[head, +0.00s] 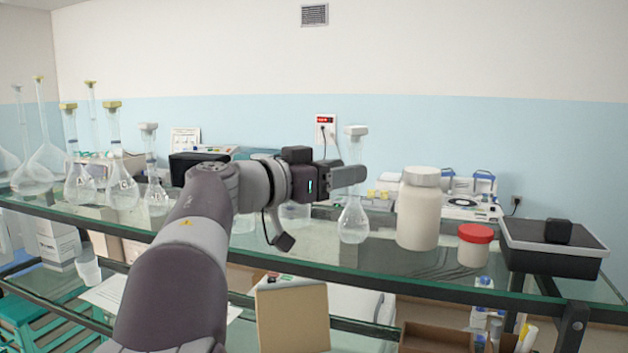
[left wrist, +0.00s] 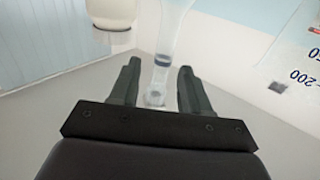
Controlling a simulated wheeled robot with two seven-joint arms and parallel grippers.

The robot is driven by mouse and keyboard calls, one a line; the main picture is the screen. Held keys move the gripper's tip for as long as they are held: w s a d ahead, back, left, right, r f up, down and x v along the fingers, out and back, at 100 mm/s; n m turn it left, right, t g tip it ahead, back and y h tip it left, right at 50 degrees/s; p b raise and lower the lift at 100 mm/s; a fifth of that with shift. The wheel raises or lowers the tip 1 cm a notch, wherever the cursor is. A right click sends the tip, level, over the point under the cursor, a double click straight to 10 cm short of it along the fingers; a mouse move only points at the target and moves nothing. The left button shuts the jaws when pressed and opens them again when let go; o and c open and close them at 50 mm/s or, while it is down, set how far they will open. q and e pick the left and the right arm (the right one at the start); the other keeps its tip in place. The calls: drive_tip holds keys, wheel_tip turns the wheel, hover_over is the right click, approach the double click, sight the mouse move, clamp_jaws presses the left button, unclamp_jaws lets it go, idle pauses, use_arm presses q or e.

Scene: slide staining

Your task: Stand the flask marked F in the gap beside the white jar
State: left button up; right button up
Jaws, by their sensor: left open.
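A clear flask (head: 353,222) with a white stopper stands upright on the glass shelf, just left of the white jar (head: 418,212), with a narrow space between them. I cannot read a letter on it. My left gripper (head: 352,176) is at the flask's neck, below the stopper. In the left wrist view, the open fingers (left wrist: 159,68) lie on either side of the clear neck (left wrist: 162,62), with space visible on both sides. The jar (left wrist: 110,14) shows at the upper left there. My right gripper is not in view.
Several other flasks (head: 122,190) stand at the left of the glass shelf (head: 385,262). Partly hidden glassware (head: 294,214) stands behind my left arm.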

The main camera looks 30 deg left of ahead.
use_arm(q)
drive_tip(key=b+v, duration=0.2)
drive_tip(key=v, duration=0.8)
drive_tip(key=shift+a+f+b, duration=0.2)
drive_tip(key=shift+a+b, duration=0.1)
drive_tip(key=shift+b, duration=0.1)
drive_tip(key=shift+s, duration=0.25)
